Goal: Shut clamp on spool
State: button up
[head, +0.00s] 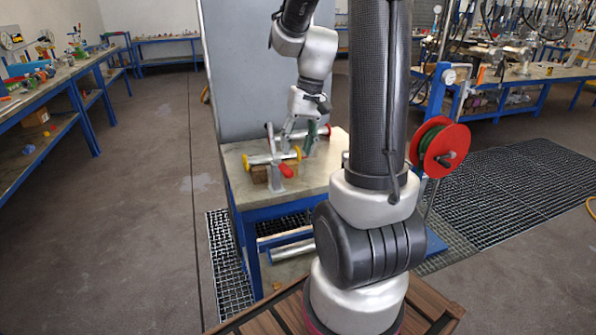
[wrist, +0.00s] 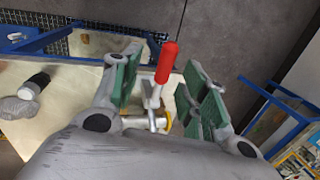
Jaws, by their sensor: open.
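The spool (head: 262,159) is a pale pipe with yellow end rings, lying on the bench in the head view. In the wrist view the red handle (wrist: 167,62) stands between my green-padded fingers, on a grey metal lever (wrist: 152,95). A bit of yellow ring shows below it. My gripper (wrist: 163,78) is open around the handle, with gaps on both sides. In the head view my gripper (head: 297,138) is just above and behind the spool. The clamp's jaw is mostly hidden.
The blue-framed bench (head: 325,172) has a pale top and a tall grey panel (head: 240,75) behind. Another pipe with red ends (head: 328,130) lies behind the spool. A dark-and-grey tool (wrist: 30,95) lies left in the wrist view. A red reel (head: 444,151) stands to the right.

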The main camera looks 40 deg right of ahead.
aim_at(287, 166)
jog(key=shift+t, duration=0.3)
jog(key=x, duration=0.4)
jog(key=w+x, duration=0.1)
jog(key=x, duration=0.2)
jog(key=shift+a, duration=0.3)
jog(key=shift+r, duration=0.1)
jog(key=shift+c, duration=0.2)
grip_shut()
